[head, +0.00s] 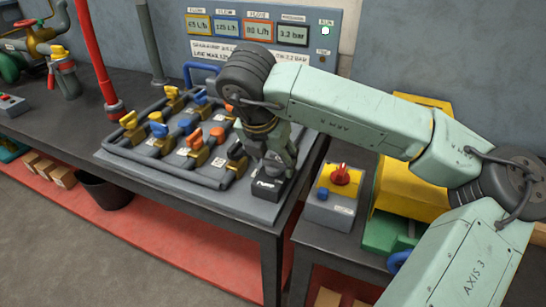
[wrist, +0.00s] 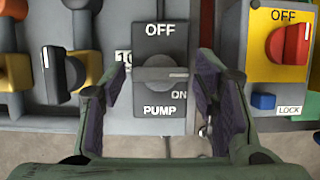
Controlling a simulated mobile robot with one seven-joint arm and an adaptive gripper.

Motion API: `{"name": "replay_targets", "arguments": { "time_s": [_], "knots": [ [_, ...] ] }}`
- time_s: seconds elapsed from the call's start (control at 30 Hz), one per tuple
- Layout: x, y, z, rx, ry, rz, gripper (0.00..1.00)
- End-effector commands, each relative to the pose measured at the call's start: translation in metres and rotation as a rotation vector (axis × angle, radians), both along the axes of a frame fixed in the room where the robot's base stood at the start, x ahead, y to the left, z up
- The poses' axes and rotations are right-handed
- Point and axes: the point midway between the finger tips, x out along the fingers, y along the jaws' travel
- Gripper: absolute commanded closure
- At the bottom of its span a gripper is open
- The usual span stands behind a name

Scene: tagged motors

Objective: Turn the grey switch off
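The grey switch (wrist: 160,73) is a round knob with a crossbar on a dark plate marked PUMP, with OFF above it and ON at its lower right. Its crossbar lies roughly level, across the plate. In the head view the PUMP plate (head: 267,189) sits at the front right corner of the valve panel, and its knob is hidden by my gripper (head: 281,160). My gripper (wrist: 159,76) is open and empty in the wrist view. One finger is on each side of the switch, apart from it.
A yellow box with a red knob (wrist: 290,43), marked OFF and LOCK, is close to the right finger. A black-handled valve (wrist: 62,75) is close to the left finger. Several coloured valves and grey pipes (head: 165,158) fill the panel to the left.

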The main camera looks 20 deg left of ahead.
Motion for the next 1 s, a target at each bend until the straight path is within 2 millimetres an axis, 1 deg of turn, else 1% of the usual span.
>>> {"name": "replay_targets", "arguments": {
  "time_s": [0.03, 0.07, 0.53, 0.77, 1.0],
  "knots": [
    [0.0000, 0.0000, 0.0002, 0.000, 0.000, 0.000, 0.50],
    [0.0000, 0.0000, 0.0002, 0.000, 0.000, 0.000, 0.52],
    [0.0000, 0.0002, 0.0003, 0.001, 0.000, 0.000, 0.83],
    [0.0000, -0.0001, -0.0012, 0.001, 0.000, 0.018, 0.83],
    [0.0005, -0.0011, -0.0045, 0.002, -0.002, 0.122, 0.83]
  ]
}}
